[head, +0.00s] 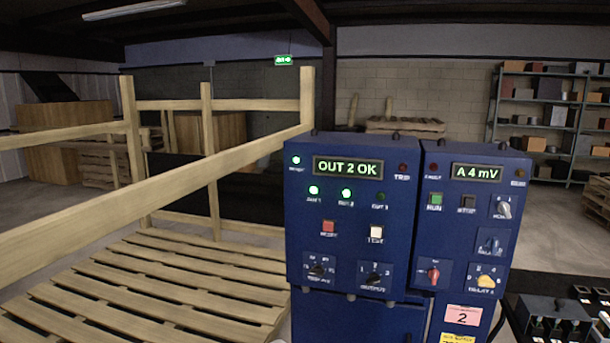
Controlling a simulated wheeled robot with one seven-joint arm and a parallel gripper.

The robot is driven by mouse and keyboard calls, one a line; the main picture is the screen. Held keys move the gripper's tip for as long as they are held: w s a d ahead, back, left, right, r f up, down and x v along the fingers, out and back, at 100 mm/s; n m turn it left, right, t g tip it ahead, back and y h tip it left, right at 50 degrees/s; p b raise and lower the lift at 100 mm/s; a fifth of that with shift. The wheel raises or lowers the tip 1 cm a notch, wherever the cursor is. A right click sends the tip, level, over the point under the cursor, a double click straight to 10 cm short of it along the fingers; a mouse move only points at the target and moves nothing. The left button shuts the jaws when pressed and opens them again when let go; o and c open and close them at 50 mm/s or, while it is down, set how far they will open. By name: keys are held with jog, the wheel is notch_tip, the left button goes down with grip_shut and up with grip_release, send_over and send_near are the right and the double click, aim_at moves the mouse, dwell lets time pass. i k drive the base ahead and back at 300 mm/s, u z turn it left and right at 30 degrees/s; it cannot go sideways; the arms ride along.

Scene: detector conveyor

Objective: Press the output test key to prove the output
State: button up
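A blue control cabinet has two front panels. The left panel (300,240) has a lit display (348,167) reading "OUT 2 OK". A white key labelled TEST (376,233) sits right of a red key (328,227). Below are two black rotary knobs, the right one labelled OUTPUT (375,278). Green lamps are lit at the upper left, at OUT 1 (314,190) and at OUT 2 (346,193). The OUT 3 lamp (381,196) looks dark, and the TRIP lamp (403,168) is dull red. My gripper is not in view.
The right panel (450,225) shows "A 4 mV" and has a green RUN key (436,199), a dark key and several knobs. A wooden rail frame (160,187) and slatted pallet (170,280) fill the left. A dark box (553,318) stands at the lower right.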

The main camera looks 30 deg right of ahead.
aim_at(376, 231)
jog(key=z, duration=1.35)
